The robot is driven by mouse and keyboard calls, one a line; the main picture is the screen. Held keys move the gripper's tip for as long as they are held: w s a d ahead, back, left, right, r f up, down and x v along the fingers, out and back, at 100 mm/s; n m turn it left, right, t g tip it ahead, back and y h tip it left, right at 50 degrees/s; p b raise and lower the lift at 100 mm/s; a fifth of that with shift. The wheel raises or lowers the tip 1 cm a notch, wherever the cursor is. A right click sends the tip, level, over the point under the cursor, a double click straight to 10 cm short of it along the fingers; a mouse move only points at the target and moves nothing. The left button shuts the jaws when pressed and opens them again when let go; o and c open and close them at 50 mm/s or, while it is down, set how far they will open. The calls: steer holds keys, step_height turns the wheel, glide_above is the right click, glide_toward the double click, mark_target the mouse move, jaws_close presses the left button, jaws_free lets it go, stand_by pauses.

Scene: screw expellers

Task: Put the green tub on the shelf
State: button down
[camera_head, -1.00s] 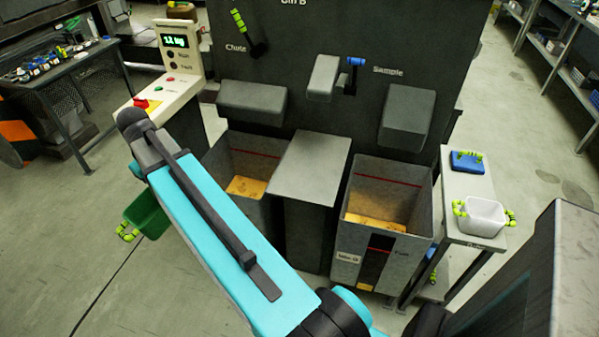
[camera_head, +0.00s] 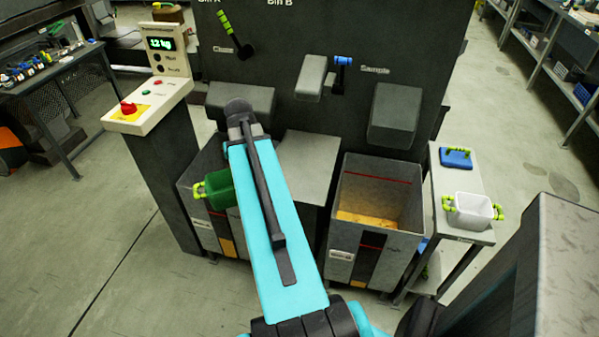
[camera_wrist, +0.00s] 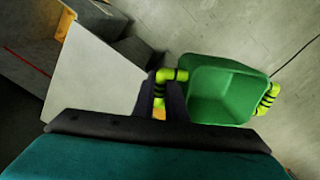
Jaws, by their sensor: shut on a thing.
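The green tub (camera_head: 222,190) has yellow-green handles and hangs in front of the left bin, partly hidden by my arm in the head view. In the wrist view the tub (camera_wrist: 222,95) is right of my gripper (camera_wrist: 162,96), which is shut on its near handle. The tub's open top faces the wrist camera and its inside looks empty. My gripper is hidden behind my arm in the head view. A grey side stand (camera_head: 444,185) at the right has a top surface and a lower level; I cannot tell whether either is the shelf.
The right bin (camera_head: 400,240) stands between my arm and the stand. A grey block (camera_head: 305,165) lies between the bins. The control post (camera_head: 150,110) is at left.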

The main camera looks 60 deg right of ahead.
steer(key=s+d+f+m, duration=0.1)
steer(key=s+d+m, duration=0.2)
steer(key=s, duration=0.4)
steer(key=s+d+f+m, duration=0.1)
steer(key=s+d+m, duration=0.2)
steer(key=s+d, duration=0.2)
steer(key=s, duration=0.2)
steer(key=shift+s+f+y, duration=0.15)
steer(key=shift+s+y, duration=0.15)
steer(key=shift+s, duration=0.1)
steer(key=shift+d, duration=0.1)
steer(key=w+d+f+p, duration=0.1)
steer(key=d+p, duration=0.3)
steer(key=d, duration=1.1)
steer(key=shift+w+d+f, duration=0.25)
steer(key=shift+w+d, duration=0.1)
steer(key=shift+w, duration=0.25)
steer(key=shift+f, duration=0.1)
steer(key=shift+f+p, duration=0.7)
steer(key=shift+f, duration=0.95)
